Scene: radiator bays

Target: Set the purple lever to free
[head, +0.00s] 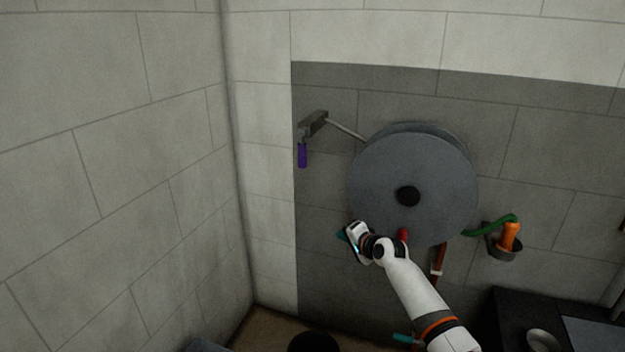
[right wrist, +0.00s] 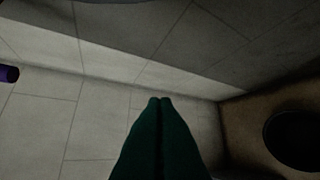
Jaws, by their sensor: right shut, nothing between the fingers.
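The purple lever (head: 303,155) hangs straight down from a grey bracket (head: 314,123) on the wall, left of a big round grey disc. In the right wrist view the end of a purple piece (right wrist: 8,74) shows at the left edge. My right gripper (head: 343,236) is below and to the right of the lever in the head view, in front of the lower left of the disc, apart from the lever. Its dark green fingers (right wrist: 160,102) are together with nothing between them. My left gripper is not in view. Any marking for free is not visible.
The grey disc (head: 412,180) with a black hub stands out from the wall. A green hose (head: 495,226) and an orange nozzle (head: 510,237) in a grey cup are at its right. A dark counter (head: 515,320) is lower right.

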